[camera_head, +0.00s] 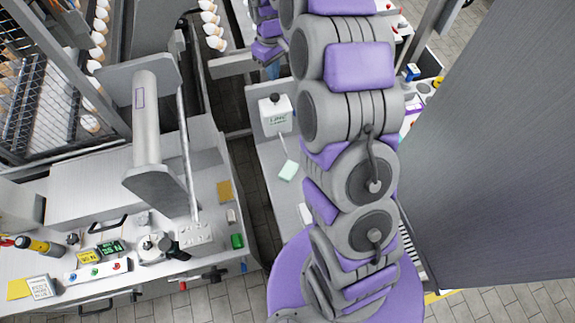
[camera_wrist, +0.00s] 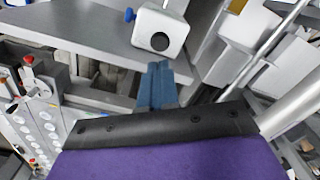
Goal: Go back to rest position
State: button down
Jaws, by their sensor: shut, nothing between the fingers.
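My purple and grey arm reaches from the base at the bottom of the head view up past the top edge. My gripper shows there as a small blue tip (camera_head: 272,70) below a purple wrist part. In the wrist view my gripper's blue fingers (camera_wrist: 158,82) are together with nothing between them. They point toward a bench edge and a white box with a dark round spot (camera_wrist: 158,32). The fingers look apart from the box, though the exact gap is unclear.
A white box with a dark knob (camera_head: 276,116) stands on the bench beside my arm. A cluttered workbench (camera_head: 85,215) and racks of cones (camera_head: 95,60) lie left. A large grey panel (camera_head: 500,160) stands close on the right. A narrow floor gap (camera_head: 250,185) separates the benches.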

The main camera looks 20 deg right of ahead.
jog(key=shift+s, duration=0.1)
jog(key=s+f+m+g+b, duration=0.1)
jog(key=s+b, duration=0.5)
jog(key=s, duration=1.5)
jog(key=s+f+m+b, duration=0.3)
jog(key=s+m+b, duration=0.2)
jog(key=s, duration=1.6)
jog(key=shift+f+g+b, duration=0.2)
jog(key=shift+g+b, duration=0.2)
jog(key=shift+b, duration=0.75)
